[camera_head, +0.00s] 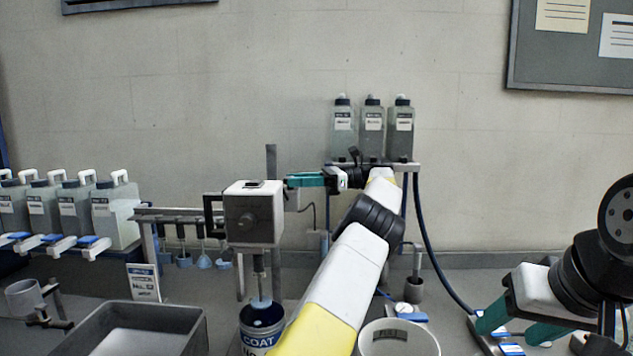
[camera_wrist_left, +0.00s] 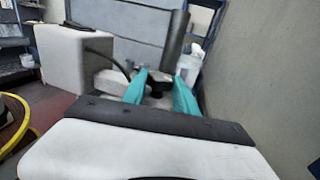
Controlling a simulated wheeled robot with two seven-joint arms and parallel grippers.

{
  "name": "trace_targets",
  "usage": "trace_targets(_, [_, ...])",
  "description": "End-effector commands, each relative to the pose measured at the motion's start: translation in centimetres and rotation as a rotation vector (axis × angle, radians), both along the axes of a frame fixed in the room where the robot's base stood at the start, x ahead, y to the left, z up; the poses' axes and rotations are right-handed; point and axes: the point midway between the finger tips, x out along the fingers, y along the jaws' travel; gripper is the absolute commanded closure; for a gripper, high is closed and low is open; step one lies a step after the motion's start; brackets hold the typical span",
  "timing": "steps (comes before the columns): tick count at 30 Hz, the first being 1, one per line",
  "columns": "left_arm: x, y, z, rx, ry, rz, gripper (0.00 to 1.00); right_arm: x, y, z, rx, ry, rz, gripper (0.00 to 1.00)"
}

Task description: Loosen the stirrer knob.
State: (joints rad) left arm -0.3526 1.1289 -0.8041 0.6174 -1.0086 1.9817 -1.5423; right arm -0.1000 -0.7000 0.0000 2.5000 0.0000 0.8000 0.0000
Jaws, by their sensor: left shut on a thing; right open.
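The head view hides the knob. My right gripper (camera_head: 513,326) is open and empty low at the right.
Several grey bottles (camera_head: 372,132) stand on a shelf behind my left arm. More jugs (camera_head: 116,212) line the left. A grey tray (camera_head: 190,318) and a white tub (camera_head: 398,338) stand in front. A dark hose (camera_head: 422,235) hangs from the shelf.

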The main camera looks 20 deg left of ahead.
Motion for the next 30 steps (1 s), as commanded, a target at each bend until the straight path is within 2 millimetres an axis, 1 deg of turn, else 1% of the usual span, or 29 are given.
trace_targets(17, [0.04,0.05,0.15,0.003,-0.001,0.014,1.00,0.00,0.00,0.00,0.000,0.000,0.000,0.44])
trace_targets(18, [0.04,0.05,0.14,0.003,-0.001,0.014,0.58,0.00,0.00,0.00,0.000,0.000,0.000,0.44])
trace_targets(20, [0.04,0.05,0.13,0.003,-0.001,0.014,0.46,0.00,0.00,0.00,0.000,0.000,0.000,0.44])
trace_targets(21, [0.03,0.04,0.12,0.003,-0.001,0.014,0.44,0.00,0.00,0.00,0.000,0.000,0.000,0.44])
trace_targets(30, [0.03,0.04,0.15,0.002,-0.001,0.015,0.44,0.00,0.00,0.00,0.000,0.000,0.000,0.44])
